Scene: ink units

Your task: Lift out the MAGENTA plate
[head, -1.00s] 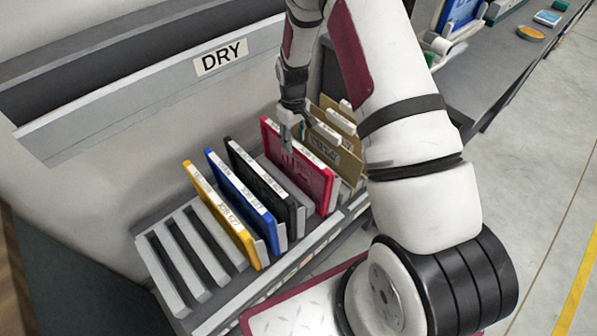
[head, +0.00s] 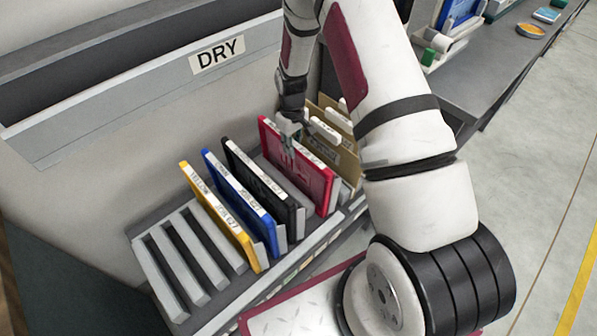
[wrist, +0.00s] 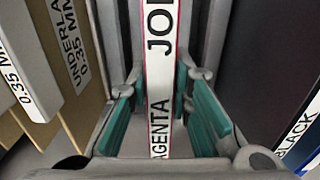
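The magenta plate (head: 314,183) stands upright in a slot of the rack, with a white label along its top edge. In the wrist view its label edge (wrist: 160,90) runs down the middle, with "JOB" and part of "MAGENTA" readable. My gripper (head: 290,132) is at the plate's top edge, toward its far end. In the wrist view my gripper (wrist: 161,98) is open, its teal finger pads on either side of the plate. A narrow gap shows between each pad and the label edge. The plate's lower part is hidden in the rack.
Black (head: 262,185), blue (head: 238,197) and yellow (head: 218,217) plates stand left of it. Tan folders (head: 345,155) stand close on the right. Empty slots of the rack (head: 165,262) are at the left. A wall panel marked DRY (head: 217,55) rises behind.

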